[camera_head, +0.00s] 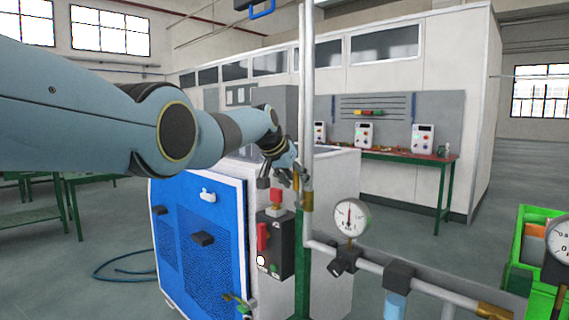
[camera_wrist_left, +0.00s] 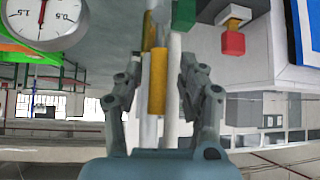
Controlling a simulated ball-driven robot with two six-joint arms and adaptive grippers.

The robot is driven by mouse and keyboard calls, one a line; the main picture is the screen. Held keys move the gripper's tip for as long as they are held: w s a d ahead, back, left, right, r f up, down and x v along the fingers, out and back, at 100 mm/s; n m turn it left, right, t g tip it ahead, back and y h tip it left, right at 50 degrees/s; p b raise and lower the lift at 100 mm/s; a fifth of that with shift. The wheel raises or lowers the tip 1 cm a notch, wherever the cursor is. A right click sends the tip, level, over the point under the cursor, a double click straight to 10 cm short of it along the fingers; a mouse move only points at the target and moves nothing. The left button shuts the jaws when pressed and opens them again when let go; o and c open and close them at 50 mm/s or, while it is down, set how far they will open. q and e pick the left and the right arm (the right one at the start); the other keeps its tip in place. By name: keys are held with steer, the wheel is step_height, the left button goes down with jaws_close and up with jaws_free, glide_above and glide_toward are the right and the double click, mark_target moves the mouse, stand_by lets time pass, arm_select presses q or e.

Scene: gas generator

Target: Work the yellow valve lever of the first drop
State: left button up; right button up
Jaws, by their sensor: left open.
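The yellow valve lever (camera_wrist_left: 158,82) shows in the left wrist view, upright along a pale vertical pipe. My left gripper (camera_wrist_left: 162,88) is open, with one finger on each side of the lever and pipe. Gaps show between the fingers and the lever, and I see no clear contact. In the head view my left gripper (camera_head: 296,178) is beside the vertical pipe (camera_head: 307,90), just above a brass-yellow piece (camera_head: 308,200) on it. There the gripper and pipe partly hide the lever. My right gripper is not in view.
A pressure gauge (camera_head: 351,217) stands on the horizontal pipe (camera_head: 370,265) at right. The blue-fronted generator (camera_head: 200,245) stands below my left arm, with a black control box (camera_head: 272,245) and red switch. A green crate (camera_head: 525,250) is at far right.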

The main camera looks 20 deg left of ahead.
arm_select(q)
steer(key=v, duration=1.1)
steer(key=shift+s, duration=0.25)
